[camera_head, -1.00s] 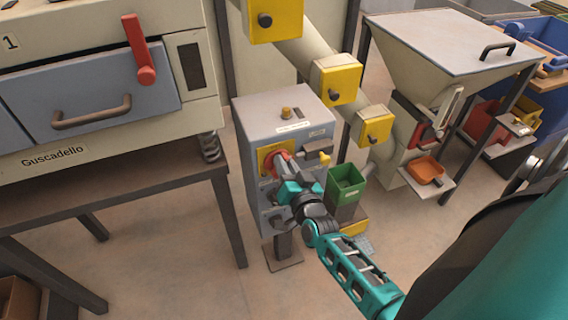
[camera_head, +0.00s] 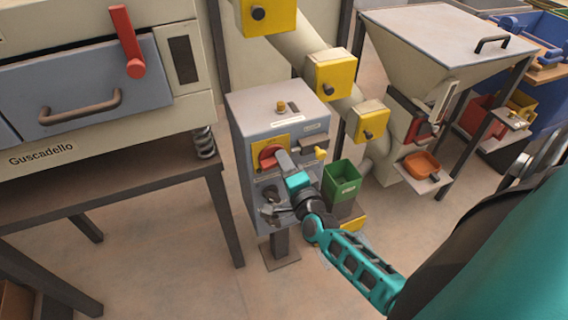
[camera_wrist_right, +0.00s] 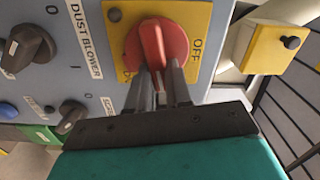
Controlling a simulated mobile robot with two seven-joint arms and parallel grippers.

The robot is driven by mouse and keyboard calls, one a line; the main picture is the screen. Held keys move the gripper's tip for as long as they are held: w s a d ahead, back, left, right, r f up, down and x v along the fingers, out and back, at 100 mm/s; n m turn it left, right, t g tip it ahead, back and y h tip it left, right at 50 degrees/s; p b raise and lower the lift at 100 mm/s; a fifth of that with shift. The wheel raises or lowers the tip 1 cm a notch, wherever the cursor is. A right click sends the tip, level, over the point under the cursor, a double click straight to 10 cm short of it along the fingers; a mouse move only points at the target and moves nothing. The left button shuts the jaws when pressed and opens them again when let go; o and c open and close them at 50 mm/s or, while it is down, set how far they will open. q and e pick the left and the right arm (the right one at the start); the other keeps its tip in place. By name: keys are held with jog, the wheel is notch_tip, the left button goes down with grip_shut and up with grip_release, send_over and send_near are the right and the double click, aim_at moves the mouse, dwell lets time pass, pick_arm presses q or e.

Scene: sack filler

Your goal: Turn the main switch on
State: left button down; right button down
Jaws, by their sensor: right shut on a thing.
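The main switch is a red rotary handle (camera_head: 268,156) on a yellow plate (camera_head: 284,142), on the front of a grey control box (camera_head: 262,115). In the right wrist view the red handle (camera_wrist_right: 157,42) shows close up, with "OFF" on the yellow plate (camera_wrist_right: 199,22) to its right. A label at its lower left is mostly hidden. My right gripper (camera_wrist_right: 160,78) is shut on the red handle, one finger on each side of its lower part. In the head view the right gripper (camera_head: 280,158) reaches the switch from the lower right. My left gripper is not in view.
A "DUST BLOWER" knob (camera_wrist_right: 28,46) and a smaller dark knob (camera_wrist_right: 70,115) sit beside the switch. A green bin (camera_head: 342,180) stands right of the box. A bench (camera_head: 190,185) with a cabinet is at left, a hopper (camera_head: 440,45) at right. Floor in front is open.

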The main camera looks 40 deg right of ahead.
jog(key=shift+d+m+b, duration=0.1)
jog(key=shift+m+b, duration=0.25)
jog(key=shift+m, duration=0.75)
jog(key=shift+w, duration=0.1)
jog(key=c, duration=1)
grip_release()
jog(key=shift+f, duration=0.1)
jog(key=shift+c, duration=0.2)
jog(key=v, duration=1.3)
